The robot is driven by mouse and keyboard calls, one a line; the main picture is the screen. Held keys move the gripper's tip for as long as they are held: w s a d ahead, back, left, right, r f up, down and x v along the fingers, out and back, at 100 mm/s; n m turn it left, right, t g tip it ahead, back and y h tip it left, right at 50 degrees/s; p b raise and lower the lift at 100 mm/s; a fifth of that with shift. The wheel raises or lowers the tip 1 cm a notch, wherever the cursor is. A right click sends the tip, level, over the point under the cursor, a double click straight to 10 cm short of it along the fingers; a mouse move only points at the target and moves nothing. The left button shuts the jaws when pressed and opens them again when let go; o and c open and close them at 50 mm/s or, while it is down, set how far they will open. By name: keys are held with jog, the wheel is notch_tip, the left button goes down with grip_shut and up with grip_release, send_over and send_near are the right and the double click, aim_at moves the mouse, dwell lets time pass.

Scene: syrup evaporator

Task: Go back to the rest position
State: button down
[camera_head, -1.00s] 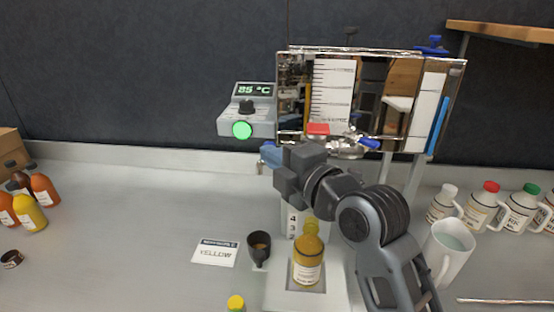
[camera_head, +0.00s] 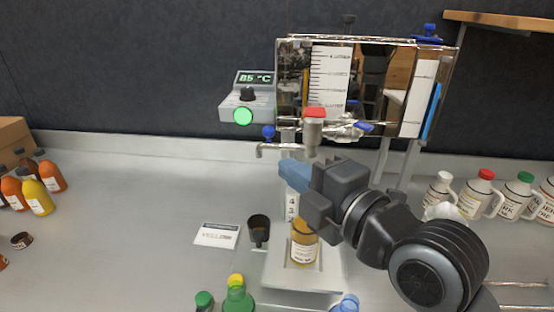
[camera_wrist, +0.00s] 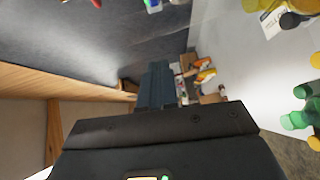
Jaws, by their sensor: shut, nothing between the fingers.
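My gripper (camera_head: 291,174) is shut and empty, with its blue fingers together and pointing left in the head view. It is in front of the evaporator (camera_head: 368,85), below the spout with the red cap (camera_head: 314,112), and above the filled yellow-brown bottle (camera_head: 304,249). It does not appear to touch the bottle, whose top is hidden behind my gripper. The shut fingers (camera_wrist: 156,85) also show in the wrist view. My arm comes in from the lower right.
Orange and yellow bottles (camera_head: 38,197) are at far left. White jugs (camera_head: 478,194) line the right. Green bottles (camera_head: 238,299) stand at the front. The left-middle worktop is clear.

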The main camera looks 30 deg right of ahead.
jog(key=shift+s, duration=0.15)
jog(key=s+f+m, duration=0.3)
jog(key=s, duration=0.1)
jog(key=s+f+m+h+p, duration=0.1)
jog(key=s+f+m, duration=0.2)
jog(key=s+f, duration=0.1)
jog(key=s+f+m+g, duration=0.1)
jog(key=s+f+m, duration=0.2)
jog(key=s+f, duration=0.1)
jog(key=shift+s+d+f+m+h, duration=0.1)
jog(key=shift+s+d+m+h, duration=0.1)
jog(key=shift+s, duration=0.2)
jog(key=shift+s+d+f+m+h, duration=0.1)
jog(key=shift+s+m+h, duration=0.1)
jog(key=shift+s, duration=0.15)
jog(key=s+f+m+g+p, duration=0.1)
jog(key=s+m, duration=0.7)
jog(key=s, duration=1)
jog(key=shift+s+f+m+p, duration=0.15)
jog(key=shift+s+m+p, duration=0.15)
jog(key=shift+s+m, duration=0.1)
jog(key=shift+a, duration=0.1)
